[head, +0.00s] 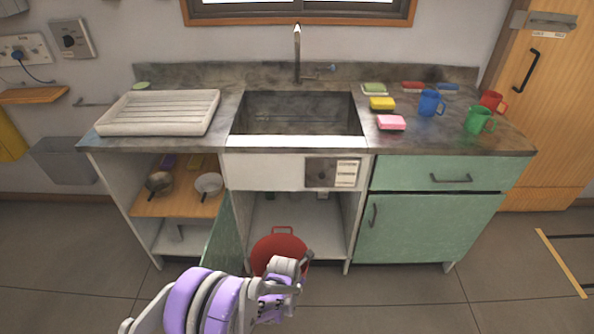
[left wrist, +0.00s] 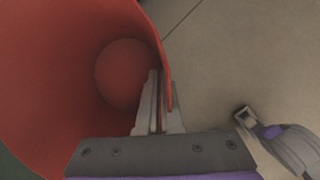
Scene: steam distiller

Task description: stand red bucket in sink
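The red bucket (head: 279,249) is low in front of the open space under the sink, with its handle at the far side. It fills the left of the left wrist view (left wrist: 60,75), open side showing. My left gripper (head: 304,264) is at its near right rim. In the left wrist view its fingers (left wrist: 158,100) are close together, one inside and one outside the bucket wall, pinching the rim. The sink (head: 300,113) is an empty grey basin in the counter below the tap (head: 297,55).
A white drying rack (head: 158,112) stands left of the sink. Sponges (head: 391,122) and blue (head: 431,103), green (head: 479,120) and red mugs (head: 492,101) stand on the right. A green cabinet door (head: 224,240) hangs open beside the bucket. Pans (head: 209,185) sit on the left shelf.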

